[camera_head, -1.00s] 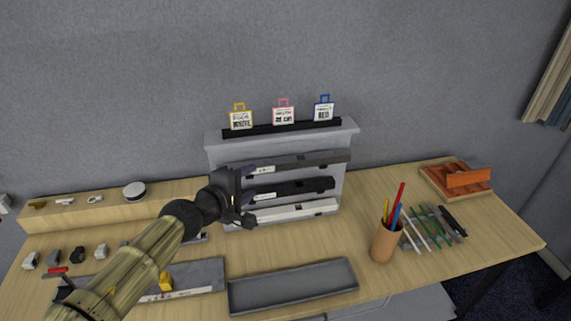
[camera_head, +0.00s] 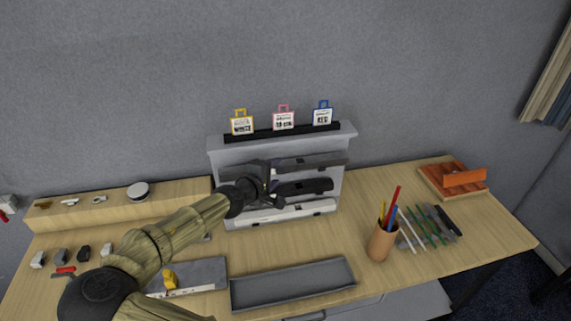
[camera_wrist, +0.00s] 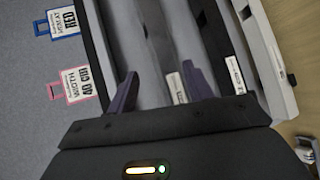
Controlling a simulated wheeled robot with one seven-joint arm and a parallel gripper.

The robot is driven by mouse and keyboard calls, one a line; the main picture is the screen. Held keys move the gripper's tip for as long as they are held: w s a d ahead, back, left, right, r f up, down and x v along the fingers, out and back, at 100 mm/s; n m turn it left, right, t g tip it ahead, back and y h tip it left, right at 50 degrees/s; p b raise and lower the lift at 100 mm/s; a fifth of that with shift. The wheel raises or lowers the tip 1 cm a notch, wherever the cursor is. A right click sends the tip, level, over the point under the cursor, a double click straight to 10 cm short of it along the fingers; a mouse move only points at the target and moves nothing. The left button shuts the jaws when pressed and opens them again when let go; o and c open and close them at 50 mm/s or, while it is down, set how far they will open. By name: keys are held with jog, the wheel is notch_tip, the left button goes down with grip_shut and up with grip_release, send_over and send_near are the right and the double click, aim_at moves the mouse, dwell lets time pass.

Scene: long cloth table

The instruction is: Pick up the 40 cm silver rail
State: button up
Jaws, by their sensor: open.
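A rack (camera_head: 345,136) against the wall holds three long rails, one above another. The top rail is grey (camera_head: 318,161) and best matches the silver one; its length cannot be read. My gripper (camera_head: 272,186) is open in front of the rack's left half, covering part of the rails. In the wrist view, the grey rail (camera_wrist: 158,35) runs between the two dark fingers of my gripper (camera_wrist: 160,88), with a white label near its end. Whether the fingers touch it cannot be told.
Below are a black rail (camera_head: 318,186) and a white rail (camera_head: 318,207). Tags stand on the rack top; the pink tag (camera_head: 284,120) reads 40 cm in the wrist view. An empty grey tray (camera_head: 295,286) lies in front, with a pen cup (camera_head: 382,242) to its right.

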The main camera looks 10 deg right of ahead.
aim_at(282, 168)
jog(key=shift+w+d+p, duration=0.3)
jog(key=shift+d+p, duration=0.05)
jog(key=shift+p, duration=0.2)
jog(key=p+x, duration=0.2)
jog(key=x, duration=0.1)
jog(key=shift+w+f, duration=0.15)
jog(key=shift+w+d+f, duration=0.3)
jog(key=shift+c, duration=0.4)
jog(key=c, duration=1)
jog(key=shift+r, duration=0.1)
